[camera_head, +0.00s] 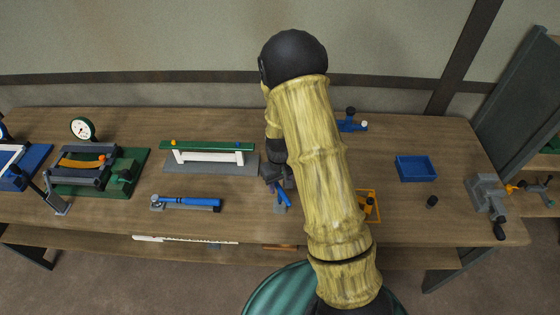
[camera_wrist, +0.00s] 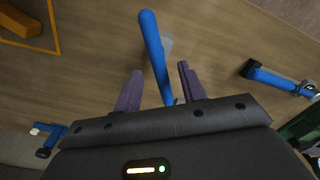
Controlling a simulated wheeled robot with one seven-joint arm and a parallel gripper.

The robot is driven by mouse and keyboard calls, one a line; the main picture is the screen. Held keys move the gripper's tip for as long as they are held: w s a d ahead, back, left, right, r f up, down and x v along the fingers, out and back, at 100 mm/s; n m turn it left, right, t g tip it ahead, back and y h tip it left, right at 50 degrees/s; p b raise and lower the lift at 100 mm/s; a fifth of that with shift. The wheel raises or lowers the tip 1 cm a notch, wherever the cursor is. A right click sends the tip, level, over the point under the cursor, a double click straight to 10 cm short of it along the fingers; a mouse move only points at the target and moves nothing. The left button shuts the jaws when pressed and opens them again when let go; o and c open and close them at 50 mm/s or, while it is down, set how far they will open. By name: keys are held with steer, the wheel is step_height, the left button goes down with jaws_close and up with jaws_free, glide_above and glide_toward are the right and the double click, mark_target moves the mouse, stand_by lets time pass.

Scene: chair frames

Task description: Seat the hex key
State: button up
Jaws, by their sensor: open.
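A blue rod (camera_wrist: 152,45), which looks like the hex key, lies between the fingers of my gripper (camera_wrist: 159,72) in the wrist view. Its rounded end points away from my palm. The purple fingers are apart, one on each side of it, with gaps showing. In the head view my gripper (camera_head: 275,177) is low over the middle of the bench, and the blue rod (camera_head: 280,199) shows just in front of it, over a small grey piece. The lower end of the rod is hidden by my palm, and I cannot see a socket for it.
A blue-handled tool (camera_head: 190,202) lies left of my gripper, before a green-and-white frame (camera_head: 208,150). A yellow-outlined square (camera_head: 369,206) with an orange block is to the right, partly behind my arm. A blue tray (camera_head: 416,168) and grey vise (camera_head: 487,193) stand further right.

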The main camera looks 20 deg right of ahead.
step_height(320, 180, up, 16)
steer(key=b, duration=0.2)
stand_by(0.9)
steer(key=s+m+t, duration=0.2)
steer(key=s, duration=1.2)
steer(key=shift+s+r+t, duration=0.15)
steer(key=shift+r+t, duration=0.15)
steer(key=shift+r, duration=0.1)
steer(key=shift+c, duration=0.5)
